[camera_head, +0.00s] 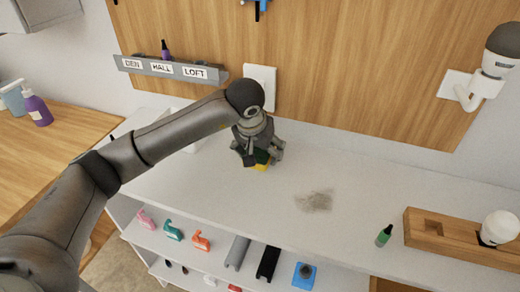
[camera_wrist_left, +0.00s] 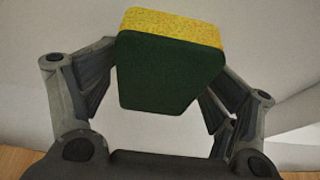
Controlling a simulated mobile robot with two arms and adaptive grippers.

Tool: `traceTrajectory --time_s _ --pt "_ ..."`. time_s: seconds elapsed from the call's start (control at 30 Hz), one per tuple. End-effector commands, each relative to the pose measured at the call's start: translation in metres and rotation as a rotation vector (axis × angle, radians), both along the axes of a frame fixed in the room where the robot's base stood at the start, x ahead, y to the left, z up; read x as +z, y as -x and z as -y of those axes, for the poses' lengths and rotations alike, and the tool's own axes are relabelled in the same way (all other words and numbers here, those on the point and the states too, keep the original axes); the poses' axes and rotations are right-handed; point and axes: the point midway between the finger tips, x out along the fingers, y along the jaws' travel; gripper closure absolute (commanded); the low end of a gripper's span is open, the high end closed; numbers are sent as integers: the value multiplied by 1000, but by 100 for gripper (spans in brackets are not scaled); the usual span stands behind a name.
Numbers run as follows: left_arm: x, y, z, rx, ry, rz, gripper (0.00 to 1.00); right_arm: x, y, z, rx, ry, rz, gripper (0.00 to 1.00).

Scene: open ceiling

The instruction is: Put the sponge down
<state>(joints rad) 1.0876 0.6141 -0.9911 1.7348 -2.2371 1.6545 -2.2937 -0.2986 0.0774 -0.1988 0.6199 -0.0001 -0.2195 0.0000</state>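The sponge is yellow on one side and dark green on the other. In the head view the sponge (camera_head: 261,167) is partly hidden under my left gripper (camera_head: 263,158), low over the back of the white counter. In the left wrist view the sponge (camera_wrist_left: 170,65) fills the space between the two fingers of my left gripper (camera_wrist_left: 168,75), with the pads against its sides. I cannot tell whether its underside touches the counter. My right gripper is not in view.
A greyish smudge (camera_head: 315,201) lies on the counter (camera_head: 340,235) right of the gripper. A green bottle (camera_head: 384,236) and a wooden block (camera_head: 460,240) stand at the right. A labelled ledge (camera_head: 170,70) is on the wall behind. Counter around the smudge is clear.

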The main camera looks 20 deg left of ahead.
Motion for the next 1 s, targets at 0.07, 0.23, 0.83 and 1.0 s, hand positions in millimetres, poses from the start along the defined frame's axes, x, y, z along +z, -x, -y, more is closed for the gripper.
traceTrajectory --time_s 0.07,0.23,0.83,1.0 --pt "10 0 1 0 2 2 22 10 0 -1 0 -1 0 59" --pt "40 10 -1 -1 0 13 22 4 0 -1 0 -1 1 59" --pt "122 44 -1 1 3 9 22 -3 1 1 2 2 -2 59" --pt "123 44 -1 1 3 8 22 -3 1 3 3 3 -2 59"
